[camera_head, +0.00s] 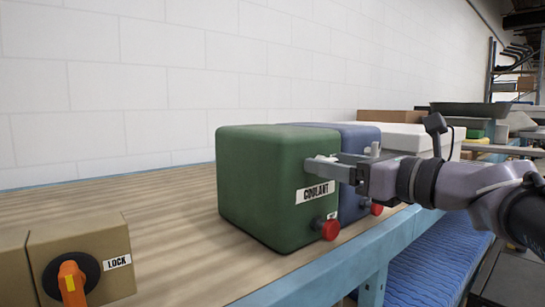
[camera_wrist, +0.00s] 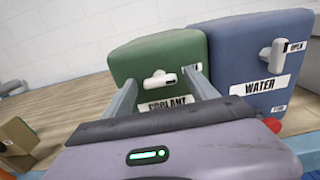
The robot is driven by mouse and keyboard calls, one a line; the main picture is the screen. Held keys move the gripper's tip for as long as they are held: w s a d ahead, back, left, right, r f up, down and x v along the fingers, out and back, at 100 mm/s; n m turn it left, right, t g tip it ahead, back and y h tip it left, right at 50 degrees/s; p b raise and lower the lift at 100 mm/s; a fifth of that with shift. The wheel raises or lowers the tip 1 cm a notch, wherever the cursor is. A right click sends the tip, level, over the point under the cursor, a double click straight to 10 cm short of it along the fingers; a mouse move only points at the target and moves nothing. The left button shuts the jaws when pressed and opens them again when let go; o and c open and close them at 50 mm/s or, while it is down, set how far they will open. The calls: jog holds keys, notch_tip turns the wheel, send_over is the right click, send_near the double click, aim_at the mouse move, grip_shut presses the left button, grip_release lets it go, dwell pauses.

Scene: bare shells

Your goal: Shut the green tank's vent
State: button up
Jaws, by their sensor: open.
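The green tank (camera_head: 262,185) stands on the bench and carries a COOLANT label (camera_head: 315,192). It also shows in the wrist view (camera_wrist: 140,58). A white vent handle (camera_wrist: 160,79) is on its front face above the label, lying about level. A small tag (camera_wrist: 191,69) right of the handle is partly hidden by a finger. My gripper (camera_head: 322,168) is at the tank's front face, open. In the wrist view its fingers (camera_wrist: 160,84) stand either side of the handle, with a gap each side; whether they touch the tank, I cannot tell.
A blue WATER tank (camera_wrist: 237,50) with its own white handle (camera_wrist: 272,56) stands close on the right. Red knobs (camera_head: 328,229) stick out low on the tank fronts. A tan box with an orange LOCK knob (camera_head: 72,283) is at front left.

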jog(key=shift+c, duration=0.5)
jog(key=c, duration=1.3)
jog(key=shift+o, duration=0.2)
jog(key=shift+f+b, duration=0.1)
jog(key=shift+b, duration=0.2)
jog(key=n+b, duration=0.3)
jog(key=shift+f, duration=0.15)
jog(key=n+b, duration=0.5)
jog(key=n, duration=0.2)
jog(key=n+b, duration=0.6)
jog(key=n, duration=0.1)
jog(key=shift+r+n, duration=0.2)
jog(key=shift+n, duration=0.2)
